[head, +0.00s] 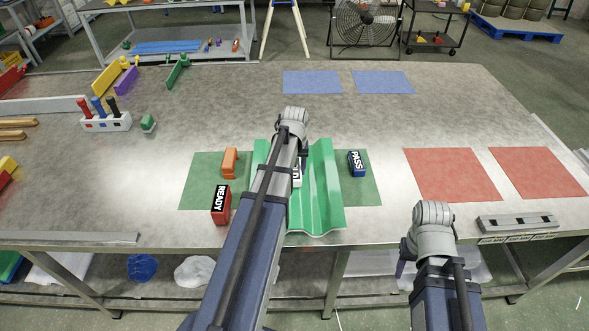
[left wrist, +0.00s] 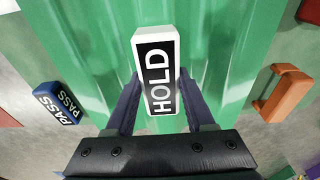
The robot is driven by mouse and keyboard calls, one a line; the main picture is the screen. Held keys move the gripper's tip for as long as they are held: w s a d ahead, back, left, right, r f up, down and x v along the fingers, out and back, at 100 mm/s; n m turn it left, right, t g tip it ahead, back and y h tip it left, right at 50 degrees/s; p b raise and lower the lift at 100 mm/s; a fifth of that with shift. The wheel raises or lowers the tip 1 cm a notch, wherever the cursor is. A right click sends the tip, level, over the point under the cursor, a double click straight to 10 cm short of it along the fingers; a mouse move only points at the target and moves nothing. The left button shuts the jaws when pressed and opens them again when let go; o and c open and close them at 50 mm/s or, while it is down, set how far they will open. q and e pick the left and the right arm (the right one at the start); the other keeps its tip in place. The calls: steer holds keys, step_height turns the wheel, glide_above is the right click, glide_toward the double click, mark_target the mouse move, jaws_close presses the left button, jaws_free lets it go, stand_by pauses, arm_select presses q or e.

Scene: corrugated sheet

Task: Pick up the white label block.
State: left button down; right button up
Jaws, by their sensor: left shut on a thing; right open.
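The white label block (left wrist: 160,72) has a black face reading HOLD. In the left wrist view it stands between the two dark fingers of my left gripper (left wrist: 158,88), which is shut on it. The green corrugated sheet (head: 325,185) lies behind and below it; I cannot tell whether the block touches the sheet. In the head view my left arm covers most of the block, and only a sliver of it (head: 297,176) shows. My right gripper (head: 401,268) is at the table's front edge, open and mostly hidden by its own wrist.
A blue PASS block (head: 357,163) stands right of the sheet. An orange block (head: 230,162) and a red READY block (head: 221,204) stand left of it. A green mat (head: 200,180) lies underneath. Red mats (head: 455,175) lie clear at right, blue mats (head: 312,82) at the back.

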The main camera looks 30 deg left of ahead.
arm_select(q)
step_height(320, 180, up, 9)
steer(key=p, duration=0.8)
steer(key=shift+r+p, duration=0.2)
steer(key=shift+p, duration=0.15)
arm_select(e)
step_height(320, 180, up, 9)
steer(key=shift+r, duration=0.15)
arm_select(q)
steer(key=shift+f, duration=0.15)
